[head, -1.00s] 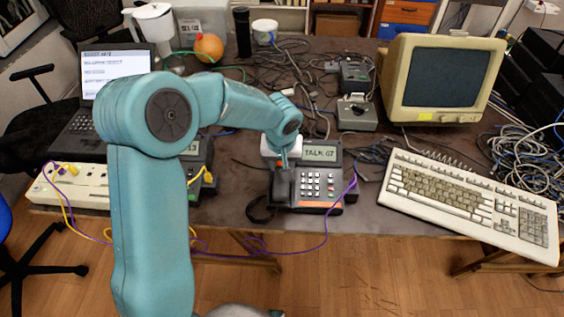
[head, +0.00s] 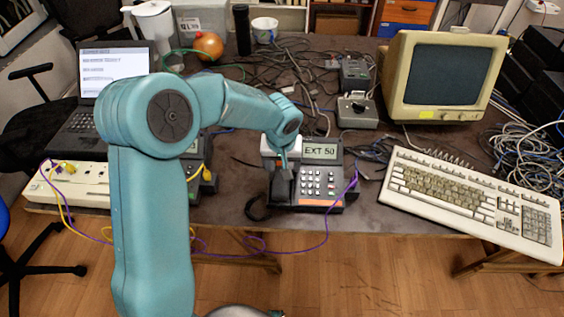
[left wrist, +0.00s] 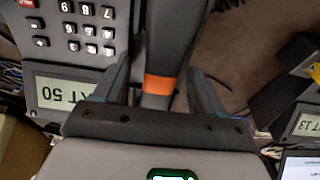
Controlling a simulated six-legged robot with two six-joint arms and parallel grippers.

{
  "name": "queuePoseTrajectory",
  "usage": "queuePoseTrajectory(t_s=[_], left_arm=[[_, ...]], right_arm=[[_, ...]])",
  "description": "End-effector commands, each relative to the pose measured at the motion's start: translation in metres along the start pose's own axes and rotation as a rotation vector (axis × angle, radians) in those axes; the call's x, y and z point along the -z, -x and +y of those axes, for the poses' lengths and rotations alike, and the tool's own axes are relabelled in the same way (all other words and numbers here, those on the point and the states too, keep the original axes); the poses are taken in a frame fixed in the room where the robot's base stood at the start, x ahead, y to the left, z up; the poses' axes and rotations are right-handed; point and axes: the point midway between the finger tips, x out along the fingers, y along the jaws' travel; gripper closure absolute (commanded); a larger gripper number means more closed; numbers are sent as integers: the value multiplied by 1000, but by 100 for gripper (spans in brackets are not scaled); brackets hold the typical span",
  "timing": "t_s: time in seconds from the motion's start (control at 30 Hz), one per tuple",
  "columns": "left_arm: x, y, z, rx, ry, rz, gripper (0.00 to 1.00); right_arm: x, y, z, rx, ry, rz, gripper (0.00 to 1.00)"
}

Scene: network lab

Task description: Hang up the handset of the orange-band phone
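The orange-band phone (head: 325,178) stands near the table's front edge, with an orange strip along its front and "EXT 50" on its display. Its dark handset (head: 282,188) lies along the left side of the phone, apparently in the cradle. In the left wrist view the handset (left wrist: 162,45) carries an orange band, and the phone's keypad and display (left wrist: 65,95) are beside it. My left gripper (left wrist: 160,68) is open around the handset, one finger on each side, with a visible gap. In the head view the left gripper (head: 284,160) is partly hidden by its wrist. My right gripper is not in view.
A second phone (left wrist: 305,125) is partly visible, its display reading "13". A keyboard (head: 470,200) and monitor (head: 445,80) stand to the right. A laptop (head: 113,75) and power strip (head: 85,190) are at left. Loose cables and a purple cord lie around the phone.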

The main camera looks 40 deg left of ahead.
Motion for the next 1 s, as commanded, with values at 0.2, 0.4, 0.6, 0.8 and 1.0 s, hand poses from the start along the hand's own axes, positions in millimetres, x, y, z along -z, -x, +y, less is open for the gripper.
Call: queuePoseTrajectory(t_s=[0.2, 0.4, 0.6, 0.8, 1.0], left_arm=[[0, 5, 0, 0, 0, 1, 30], [1, 44, 0, -2, 1, 6, 30], [1, 99, 1, -3, 0, 6, 30], [0, 142, 0, -2, -1, 3, 30], [0, 161, 0, -1, 0, 0, 30]], right_arm=[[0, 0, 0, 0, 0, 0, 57], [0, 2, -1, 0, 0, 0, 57], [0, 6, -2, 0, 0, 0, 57], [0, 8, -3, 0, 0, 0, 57], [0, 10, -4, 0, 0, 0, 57]])
